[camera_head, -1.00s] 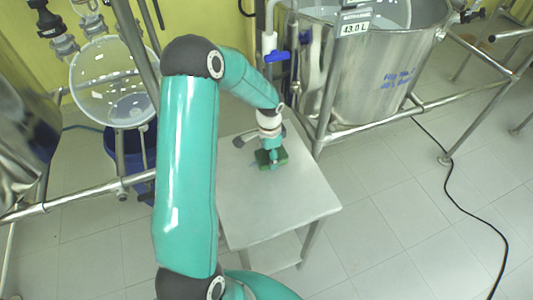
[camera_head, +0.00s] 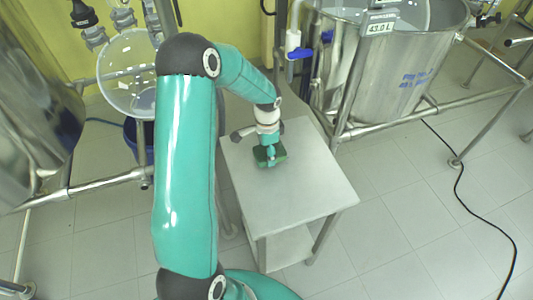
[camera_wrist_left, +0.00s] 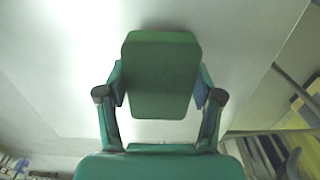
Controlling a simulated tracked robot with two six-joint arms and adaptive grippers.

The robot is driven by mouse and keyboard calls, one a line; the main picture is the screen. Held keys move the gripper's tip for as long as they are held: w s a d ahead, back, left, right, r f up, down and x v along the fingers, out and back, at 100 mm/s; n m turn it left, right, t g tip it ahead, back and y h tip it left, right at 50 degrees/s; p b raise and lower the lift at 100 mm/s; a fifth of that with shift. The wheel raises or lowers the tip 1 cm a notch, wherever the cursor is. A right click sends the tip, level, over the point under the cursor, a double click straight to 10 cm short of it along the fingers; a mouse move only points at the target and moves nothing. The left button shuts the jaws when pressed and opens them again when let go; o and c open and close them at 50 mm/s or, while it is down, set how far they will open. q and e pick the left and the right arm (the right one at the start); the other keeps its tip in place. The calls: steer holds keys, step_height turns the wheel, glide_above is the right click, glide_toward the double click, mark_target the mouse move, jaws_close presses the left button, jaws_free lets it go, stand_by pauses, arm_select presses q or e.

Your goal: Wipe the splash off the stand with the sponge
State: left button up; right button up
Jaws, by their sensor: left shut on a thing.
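My left gripper (camera_head: 269,151) is shut on a green sponge (camera_head: 270,160) over the far left part of the stand's top. The stand (camera_head: 310,188) is a pale, square-topped table with a lower shelf. In the left wrist view the sponge (camera_wrist_left: 162,75) sits between the two fingers, its broad face toward the camera, with the pale top (camera_wrist_left: 240,30) behind it. I cannot tell whether the sponge touches the top. I cannot make out a splash; the sponge and gripper hide part of the surface. My right gripper is not in view.
A large steel vessel (camera_head: 400,75) in a tubular frame stands behind and right of the stand. A round glass vessel (camera_head: 128,70) and a blue bucket (camera_head: 143,150) are at left. A black cable (camera_head: 460,185) crosses the tiled floor at right. The stand's front right is clear.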

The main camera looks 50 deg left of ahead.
arm_select(q)
steer(key=shift+w+r+p, duration=0.15)
steer(key=shift+r+p, duration=0.3)
steer(key=shift+r, duration=0.4)
steer(key=shift+r+p, duration=1.35)
steer(key=shift+r, duration=0.85)
